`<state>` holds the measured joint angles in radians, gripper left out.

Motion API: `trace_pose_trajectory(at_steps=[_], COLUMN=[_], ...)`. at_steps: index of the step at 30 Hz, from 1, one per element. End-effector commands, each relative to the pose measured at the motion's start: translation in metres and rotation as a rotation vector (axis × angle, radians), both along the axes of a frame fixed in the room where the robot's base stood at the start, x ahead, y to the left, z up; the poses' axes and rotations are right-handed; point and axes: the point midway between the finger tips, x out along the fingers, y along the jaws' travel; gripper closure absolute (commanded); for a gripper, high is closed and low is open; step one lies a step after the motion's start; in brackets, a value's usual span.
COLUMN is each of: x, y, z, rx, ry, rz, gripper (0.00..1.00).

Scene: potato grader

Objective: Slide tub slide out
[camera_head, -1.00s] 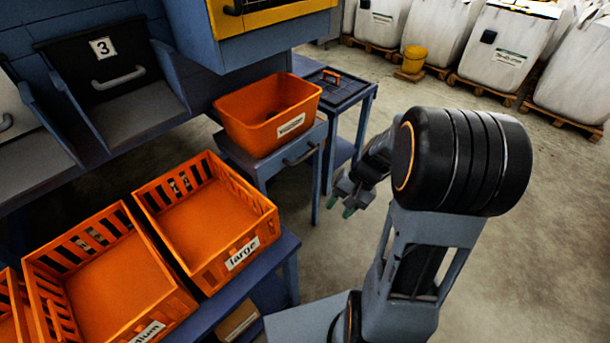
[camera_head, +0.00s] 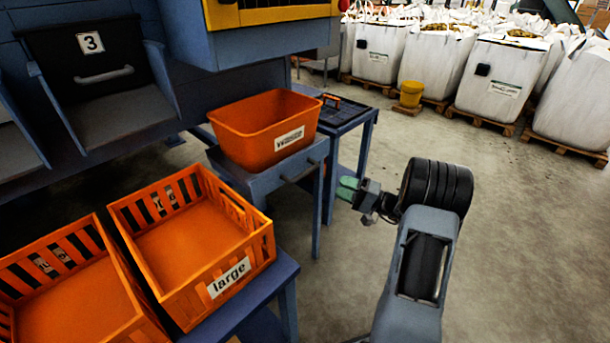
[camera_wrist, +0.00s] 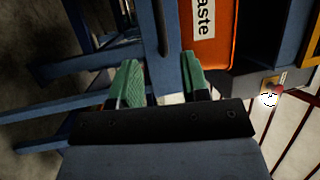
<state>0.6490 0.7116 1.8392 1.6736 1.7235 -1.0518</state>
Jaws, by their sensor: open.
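The orange tub labelled "waste" (camera_head: 262,128) sits upright on a blue slide (camera_head: 268,184) under the machine. The slide's front has a dark bar handle (camera_head: 298,172). My gripper (camera_head: 346,188) is open and empty, to the right of the slide's front and apart from the handle. In the wrist view, the green fingertips of my gripper (camera_wrist: 161,76) stand on either side of the blue slide front (camera_wrist: 155,60). The handle (camera_wrist: 161,28) shows beyond them, roughly between the fingers. The tub (camera_wrist: 208,40) is to the right there.
A blue side table (camera_head: 345,112) with a dark top stands just behind the slide. Orange crates, one labelled "large" (camera_head: 230,278), stand on a blue bench at the front left. A yellow bucket (camera_head: 411,94) and white bulk bags (camera_head: 500,75) are at the back. Floor right of the slide is clear.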

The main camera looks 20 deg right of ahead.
Motion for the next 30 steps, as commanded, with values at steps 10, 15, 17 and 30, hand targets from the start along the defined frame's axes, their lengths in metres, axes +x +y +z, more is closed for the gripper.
trace_pose_trajectory(at_steps=[10, 15, 17, 30], x=[0.038, 0.055, 0.06, 0.075], y=[0.053, 0.075, 0.081, 0.1], z=[0.01, 0.015, 0.017, 0.022], rx=[-0.001, -0.001, 0.0, 0.0], ry=[0.001, 0.002, 0.002, 0.005], rz=[0.006, 0.004, 0.005, 0.001], gripper=[0.58, 0.58, 0.58, 0.58])
